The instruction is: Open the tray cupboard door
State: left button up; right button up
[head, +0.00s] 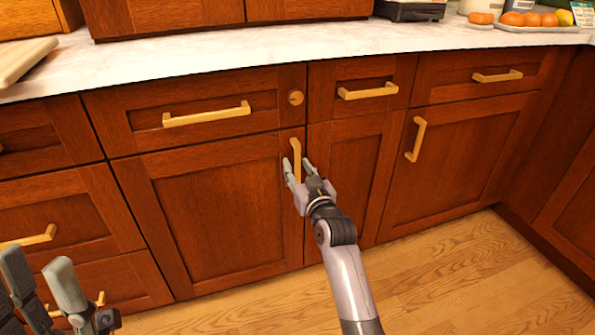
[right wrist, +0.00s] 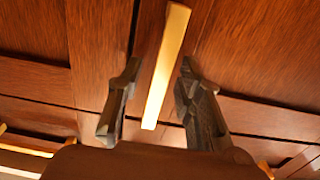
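A wide wooden cupboard door (head: 225,215) is shut, with an upright brass bar handle (head: 296,158) near its upper right corner. A narrow door (head: 352,180) to its right is also shut; I cannot tell which is the tray cupboard. My right gripper (head: 299,170) is open at the wide door's handle, one finger on each side. In the right wrist view the handle (right wrist: 166,70) runs between the two spread fingers (right wrist: 157,90), with gaps on both sides. My left gripper (head: 40,275) is at the lower left, fingers apart and empty, away from the doors.
Another door (head: 455,160) with an upright handle is at the right. The pale countertop (head: 240,52) juts over the fronts. The wooden floor (head: 440,275) in front is clear.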

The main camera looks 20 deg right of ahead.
jog(key=shift+w, duration=0.3)
grip_shut()
dwell(0.4)
dwell(0.4)
